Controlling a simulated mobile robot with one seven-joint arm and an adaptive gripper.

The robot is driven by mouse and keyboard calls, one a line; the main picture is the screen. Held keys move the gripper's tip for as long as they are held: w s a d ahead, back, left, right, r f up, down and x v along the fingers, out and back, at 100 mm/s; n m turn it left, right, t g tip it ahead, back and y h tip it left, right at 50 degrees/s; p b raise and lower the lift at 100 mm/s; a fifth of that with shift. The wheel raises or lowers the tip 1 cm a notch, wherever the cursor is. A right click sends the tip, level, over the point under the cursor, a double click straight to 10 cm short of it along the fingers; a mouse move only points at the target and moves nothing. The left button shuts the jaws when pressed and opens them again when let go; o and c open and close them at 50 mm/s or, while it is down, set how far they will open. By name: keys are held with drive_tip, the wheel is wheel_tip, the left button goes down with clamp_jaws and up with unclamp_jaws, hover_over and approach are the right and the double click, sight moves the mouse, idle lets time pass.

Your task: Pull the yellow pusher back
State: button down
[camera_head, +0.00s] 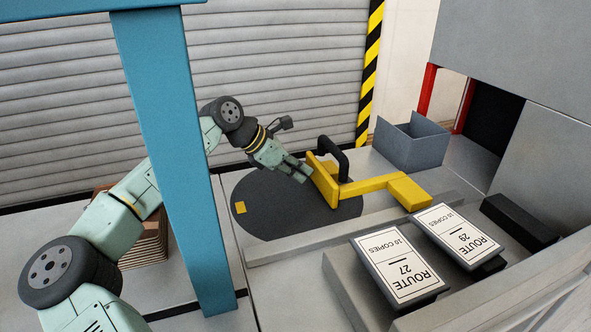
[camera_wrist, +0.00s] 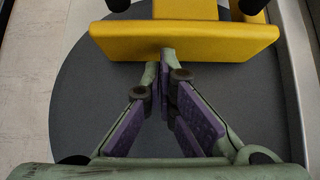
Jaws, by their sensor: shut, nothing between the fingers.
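The yellow pusher (camera_head: 372,187) has an upright plate, a bar running right to a yellow block, and a black handle (camera_head: 336,158) on top. It stands partly over a dark round disc (camera_head: 270,212). My gripper (camera_head: 303,175) is shut and empty, its fingertips at the left face of the plate. In the wrist view my shut gripper (camera_wrist: 169,62) points at the yellow plate (camera_wrist: 184,42), with the tips touching or very near its lower edge. The black handle shows only in part at the top of the wrist view.
A blue post (camera_head: 175,150) stands in front of my arm. A grey open bin (camera_head: 410,145) is behind the pusher. Two labelled packages, ROUTE 27 (camera_head: 398,268) and ROUTE 29 (camera_head: 458,237), lie at the right. A small yellow square (camera_head: 240,207) marks the disc. The disc's left part is clear.

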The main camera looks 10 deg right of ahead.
sight(330, 161)
drive_tip(key=shift+d, duration=0.1)
drive_tip(key=d, duration=0.2)
drive_tip(key=w+d, duration=0.1)
drive_tip(key=d, duration=0.2)
drive_tip(key=d+b, duration=0.1)
drive_tip(key=d, duration=0.2)
drive_tip(key=shift+w+d, duration=0.25)
drive_tip(key=shift+w, duration=0.1)
drive_tip(key=shift+w+d+r, duration=0.1)
drive_tip(key=shift+d, duration=0.35)
